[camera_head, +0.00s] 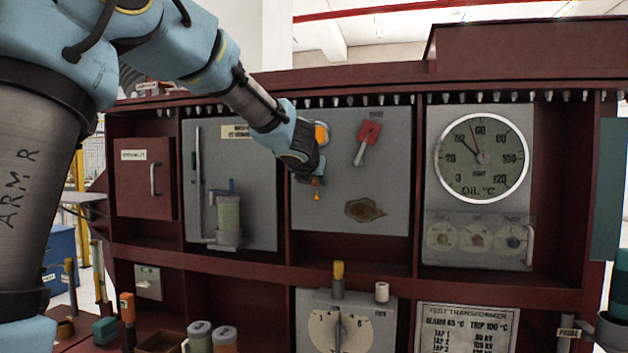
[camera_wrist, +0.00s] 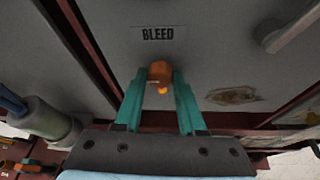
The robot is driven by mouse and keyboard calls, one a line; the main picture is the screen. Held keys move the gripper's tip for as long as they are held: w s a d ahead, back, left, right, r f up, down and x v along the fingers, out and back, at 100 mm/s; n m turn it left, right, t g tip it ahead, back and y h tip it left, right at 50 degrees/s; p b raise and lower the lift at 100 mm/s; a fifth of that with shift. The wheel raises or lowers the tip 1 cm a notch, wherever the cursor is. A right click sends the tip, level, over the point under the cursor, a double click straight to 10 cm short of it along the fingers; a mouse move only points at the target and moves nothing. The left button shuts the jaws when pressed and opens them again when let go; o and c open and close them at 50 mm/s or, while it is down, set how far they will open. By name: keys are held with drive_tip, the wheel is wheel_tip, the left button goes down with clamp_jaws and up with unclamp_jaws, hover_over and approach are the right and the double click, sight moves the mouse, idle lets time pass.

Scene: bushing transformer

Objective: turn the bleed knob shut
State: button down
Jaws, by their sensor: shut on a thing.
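The bleed knob (camera_wrist: 160,72) is a small orange-brown knob on a grey panel, below a label reading BLEED (camera_wrist: 158,33) in the wrist view. My gripper (camera_wrist: 159,80) has two teal fingers, one on each side of the knob, shut on it. In the head view my gripper (camera_head: 318,180) is at the left part of the middle grey panel (camera_head: 340,215). There the wrist hides most of the knob; a small orange bit shows just below the fingers.
A red-handled lever (camera_head: 367,140) is right of my gripper, above a brown stain (camera_head: 365,210). A grey-green cylinder (camera_head: 229,220) stands at left. A round oil gauge (camera_head: 482,153) is at right. A rotary selector (camera_head: 340,325) and several small tools are below.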

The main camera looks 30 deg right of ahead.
idle(0.4)
drive_tip(key=m, duration=0.1)
drive_tip(key=m+t+y+b, duration=0.1)
drive_tip(key=shift+s+d+f+m, duration=0.1)
drive_tip(key=shift+s+f+m, duration=0.05)
drive_tip(key=shift+m, duration=0.25)
drive_tip(key=m+t+b, duration=0.2)
drive_tip(key=m+y+b, duration=0.1)
drive_tip(key=m, duration=0.1)
drive_tip(key=shift+d+f+t, duration=0.1)
drive_tip(key=shift+f+t, duration=0.2)
drive_tip(key=shift+t, duration=0.1)
drive_tip(key=m+t+b, duration=0.2)
drive_tip(key=m+b, duration=0.2)
drive_tip(key=shift+s+f, duration=0.1)
drive_tip(key=shift+f, duration=0.05)
drive_tip(key=shift+m+t+h+b, duration=0.3)
drive_tip(key=shift+m+t+b, duration=0.3)
drive_tip(key=shift+m+b, duration=1.05)
drive_tip(key=c, duration=0.5)
unclamp_jaws()
